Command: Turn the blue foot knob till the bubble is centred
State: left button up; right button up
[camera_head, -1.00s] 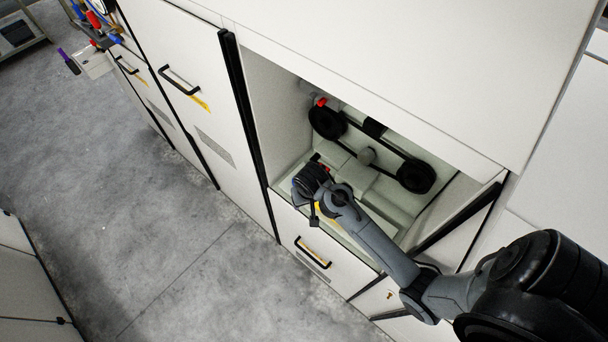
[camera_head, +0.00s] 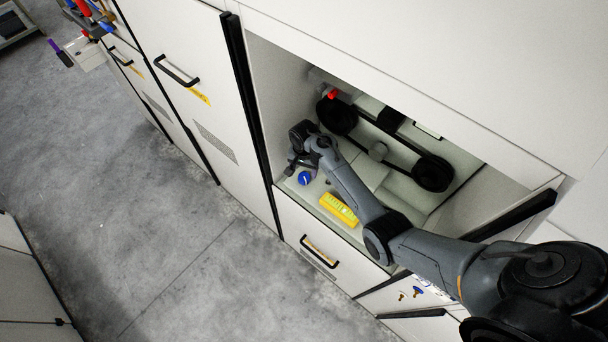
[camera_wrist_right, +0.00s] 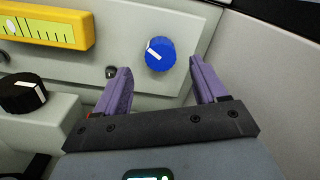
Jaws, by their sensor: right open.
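The blue foot knob (camera_head: 304,178) sits on the pale ledge of the open bay, at its left front. In the right wrist view the blue knob (camera_wrist_right: 160,54) has a white pointer line slanting to the upper left. My right gripper (camera_wrist_right: 160,68) is open, its purple fingers apart to either side of the knob, with gaps showing on both sides. The yellow spirit level (camera_head: 339,208) lies right of the knob. In the right wrist view the level (camera_wrist_right: 50,40) is cut by the frame edge; its bubble shows near the left edge. My left gripper is out of view.
A black knob (camera_wrist_right: 22,95) with a white mark stands near the level. Black belt pulleys (camera_head: 433,173) and a red part (camera_head: 333,94) are at the back of the bay. Bay walls close in on the sides; grey floor (camera_head: 150,260) is clear.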

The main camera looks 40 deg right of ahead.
aim_at(304, 177)
jog(key=shift+f, duration=2.3)
jog(key=c, duration=1.1)
jog(key=shift+o, duration=0.2)
jog(key=shift+r, duration=0.1)
